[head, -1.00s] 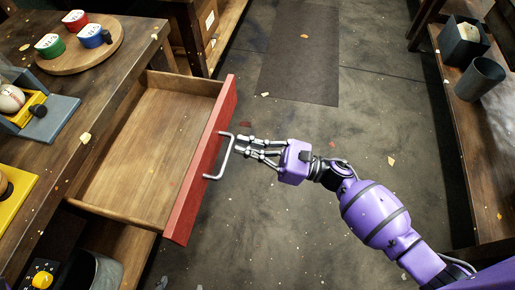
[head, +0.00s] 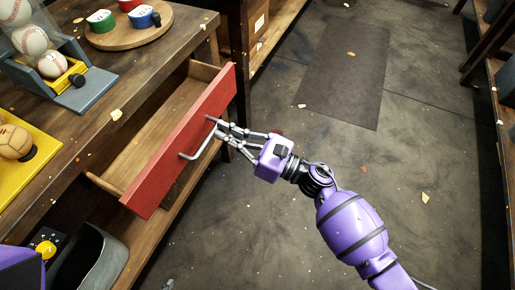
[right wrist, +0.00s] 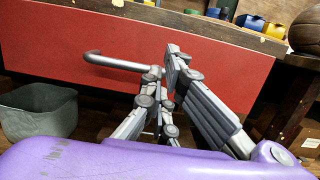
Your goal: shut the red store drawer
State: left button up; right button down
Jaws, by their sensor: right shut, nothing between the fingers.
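The red store drawer (head: 160,172) sticks part way out from under the wooden counter, with a strip of its bare inside showing. It also shows in the right wrist view as a wide red front (right wrist: 60,45). Its grey bar handle (head: 202,146) faces the aisle. My right gripper (head: 219,131) is shut and empty, with its fingertips at the handle and close to the drawer front. In the right wrist view the fingers (right wrist: 172,75) are beside the handle (right wrist: 125,63); I cannot tell whether they touch it. My left gripper is not in view.
The counter (head: 110,125) holds a round board (head: 125,37) with coloured tins, a rack of baseballs (head: 85,85) and a yellow tray (head: 30,185). A dark bin (head: 95,262) stands below the drawer.

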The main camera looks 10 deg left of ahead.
aim_at(181, 117)
jog(key=f+b+x, duration=0.1)
jog(key=x, duration=0.3)
jog(key=b+x, duration=0.1)
jog(key=x, duration=0.3)
jog(key=f+b+x, duration=0.1)
jog(key=b+x, duration=0.1)
jog(key=x, duration=0.1)
jog(key=shift+w+a+f, duration=0.25)
jog(key=shift+a, duration=0.35)
jog(key=shift+w+a+r, duration=0.1)
jog(key=shift+w+a, duration=0.1)
jog(key=shift+a, duration=0.4)
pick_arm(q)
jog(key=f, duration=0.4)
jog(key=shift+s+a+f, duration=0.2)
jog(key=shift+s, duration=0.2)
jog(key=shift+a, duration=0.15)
pick_arm(e)
jog(key=shift+r, duration=0.1)
